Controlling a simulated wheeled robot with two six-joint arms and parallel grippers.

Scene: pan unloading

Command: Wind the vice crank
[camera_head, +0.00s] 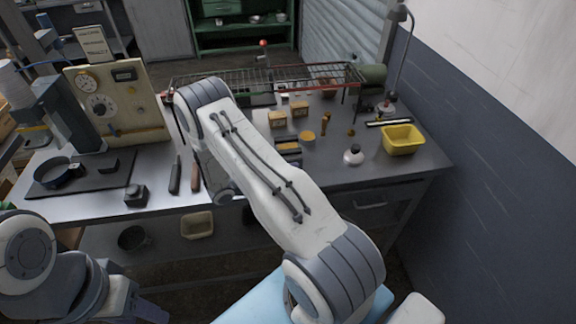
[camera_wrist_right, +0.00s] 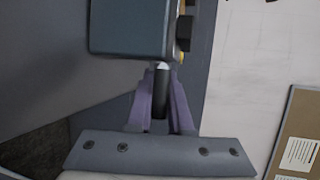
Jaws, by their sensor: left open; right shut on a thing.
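In the right wrist view, my right gripper (camera_wrist_right: 162,110) has its two purple fingers shut on a dark upright handle (camera_wrist_right: 162,82), which I take to be the crank grip. The handle stands directly below a blue-grey block (camera_wrist_right: 128,28) with dark knobs on its right side, likely part of the vice. In the head view, my right forearm crosses the bench and hides that gripper and what it holds; I cannot make out the whole vice there. My left gripper (camera_head: 140,308) is open and empty at the bottom left, in front of the bench and partly cut off.
A wire rack (camera_head: 320,76) runs along the back.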

